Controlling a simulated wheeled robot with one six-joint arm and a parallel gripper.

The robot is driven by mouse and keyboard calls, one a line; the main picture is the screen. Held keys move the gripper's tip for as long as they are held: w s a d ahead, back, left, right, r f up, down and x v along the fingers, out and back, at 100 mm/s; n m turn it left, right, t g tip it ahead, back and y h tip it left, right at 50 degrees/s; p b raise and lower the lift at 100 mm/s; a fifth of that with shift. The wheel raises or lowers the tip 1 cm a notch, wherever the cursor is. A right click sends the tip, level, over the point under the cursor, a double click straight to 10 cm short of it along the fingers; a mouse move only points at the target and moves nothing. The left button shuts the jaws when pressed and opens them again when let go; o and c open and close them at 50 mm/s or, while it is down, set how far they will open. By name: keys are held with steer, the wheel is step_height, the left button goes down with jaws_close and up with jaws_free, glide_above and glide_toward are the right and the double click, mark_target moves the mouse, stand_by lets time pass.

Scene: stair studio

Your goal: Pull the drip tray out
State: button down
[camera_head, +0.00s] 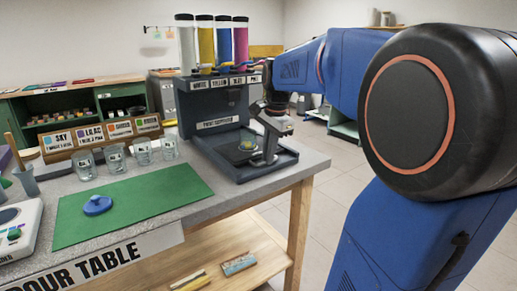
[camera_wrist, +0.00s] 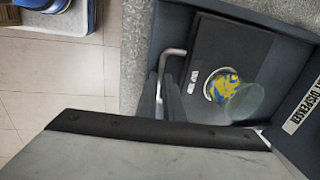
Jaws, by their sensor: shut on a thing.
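The paint dispenser (camera_head: 215,102) stands at the right end of the pour table. Its dark, flat drip tray (camera_wrist: 225,42) lies in the base, with a bent metal handle (camera_wrist: 171,54) along one edge. A clear cup (camera_wrist: 246,101) stands on the tray; yellow and blue paint (camera_wrist: 222,84) shows beside or through it. The cup also shows in the head view (camera_head: 247,145). My gripper (camera_wrist: 160,98) is shut on the tray handle, its fingers reaching down around it. The exact contact is partly hidden by the fingers and wrist.
Several empty cups (camera_head: 142,151) stand left of the dispenser. A green mat (camera_head: 140,207) carries a blue lid-like piece (camera_head: 97,205). Paint tubes (camera_head: 206,42) rise above the dispenser. Open floor (camera_head: 315,215) lies right of the table edge.

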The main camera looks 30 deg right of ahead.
steer(key=shift+s, duration=2.2)
steer(key=c, duration=1.9)
jaws_free()
steer(key=s+r, duration=0.3)
steer(key=r, duration=1.4)
steer(key=shift+d, duration=0.15)
